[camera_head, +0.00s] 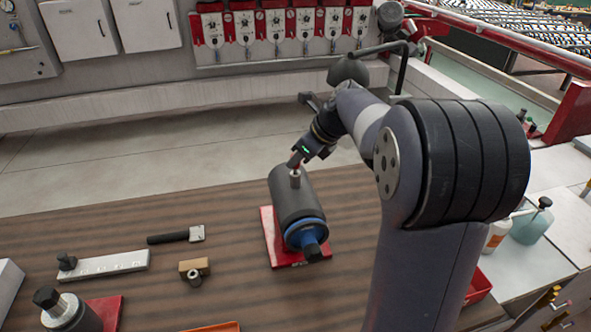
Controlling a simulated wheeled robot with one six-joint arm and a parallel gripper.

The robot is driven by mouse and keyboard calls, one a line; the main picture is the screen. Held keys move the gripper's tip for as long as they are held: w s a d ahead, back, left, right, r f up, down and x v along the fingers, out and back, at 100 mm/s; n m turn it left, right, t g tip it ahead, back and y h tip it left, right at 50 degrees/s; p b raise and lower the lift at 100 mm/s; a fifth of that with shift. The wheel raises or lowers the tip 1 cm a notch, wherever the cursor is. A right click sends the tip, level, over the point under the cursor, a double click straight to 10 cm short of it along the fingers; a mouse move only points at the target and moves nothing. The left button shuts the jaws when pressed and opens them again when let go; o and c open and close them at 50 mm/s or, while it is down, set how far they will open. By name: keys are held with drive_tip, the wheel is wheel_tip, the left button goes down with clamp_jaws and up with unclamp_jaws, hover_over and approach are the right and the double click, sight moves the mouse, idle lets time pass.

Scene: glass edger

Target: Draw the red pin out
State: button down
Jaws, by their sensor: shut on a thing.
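A dark grey cylinder (297,202) with a blue ring (305,231) and a black knob at its near end lies on a red base (271,237) on the brown table. A small metal collar (295,179) stands up from the cylinder's top. The red pin (294,160) shows as a short red piece just above the collar, tilted towards my gripper. My gripper (300,154) reaches down from the upper right and is shut on the red pin. Its fingertips are small here and partly hide the pin. I cannot tell whether the pin's lower end is inside the collar.
On the table left of the cylinder are a black-handled tool (176,236), a tan block with a metal ring (194,268) and a pale bar with holes (105,265). Another cylinder (68,313) is at lower left. Bottles (531,224) stand at right. The wall of gauges is behind.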

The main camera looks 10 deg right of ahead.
drive_tip(key=shift+r, duration=2.25)
drive_tip(key=shift+r, duration=2)
